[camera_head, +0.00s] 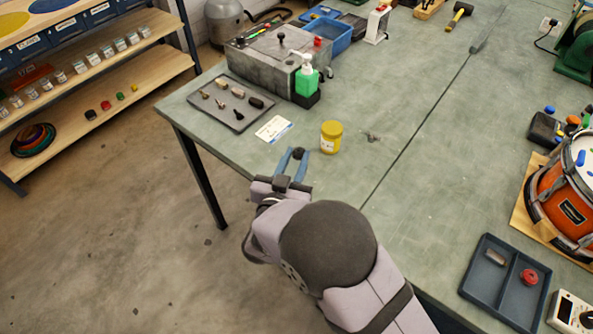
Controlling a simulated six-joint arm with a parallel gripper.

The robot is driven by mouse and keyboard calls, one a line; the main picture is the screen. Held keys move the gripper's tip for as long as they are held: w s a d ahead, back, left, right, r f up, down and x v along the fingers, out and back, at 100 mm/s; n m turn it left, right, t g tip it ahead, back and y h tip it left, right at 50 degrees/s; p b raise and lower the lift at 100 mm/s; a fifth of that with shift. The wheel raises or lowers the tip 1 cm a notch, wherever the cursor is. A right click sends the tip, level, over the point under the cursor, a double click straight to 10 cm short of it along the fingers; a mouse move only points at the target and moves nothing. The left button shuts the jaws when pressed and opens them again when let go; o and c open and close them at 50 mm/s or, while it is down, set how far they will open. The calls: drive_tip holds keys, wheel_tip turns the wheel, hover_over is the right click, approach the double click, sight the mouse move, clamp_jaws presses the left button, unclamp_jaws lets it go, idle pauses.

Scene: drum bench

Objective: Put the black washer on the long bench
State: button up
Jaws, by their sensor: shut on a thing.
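The long bench (390,105) has a grey-green top and fills the middle and right of the view. My gripper (293,155) is near the bench's near-left edge, with its blue fingers pointing toward the yellow jar. It is shut on a small dark thing at its fingertips, which I take to be the black washer (298,153). Little of the washer shows between the fingers, and I cannot tell its height above the bench top.
Close ahead are a yellow jar (331,137), a white card (273,129), a grey tool tray (230,104) and a green bottle (306,79). An orange drum (565,200) and a two-part blue tray (505,283) stand at right. The mid-bench is mostly clear.

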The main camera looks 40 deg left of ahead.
drive_tip(key=shift+f+p, duration=0.45)
drive_tip(key=shift+f, duration=2.5)
drive_tip(key=shift+f, duration=0.2)
drive_tip(key=o, duration=1)
drive_tip(key=shift+s+d+b, duration=0.15)
drive_tip(key=shift+s+b, duration=0.15)
drive_tip(key=shift+s, duration=0.2)
drive_tip(key=b+v, duration=0.2)
drive_tip(key=v, duration=0.4)
drive_tip(key=shift+s+d+r, duration=0.1)
drive_tip(key=shift+d+r, duration=0.05)
drive_tip(key=shift+r, duration=0.05)
drive_tip(key=shift+o, duration=0.7)
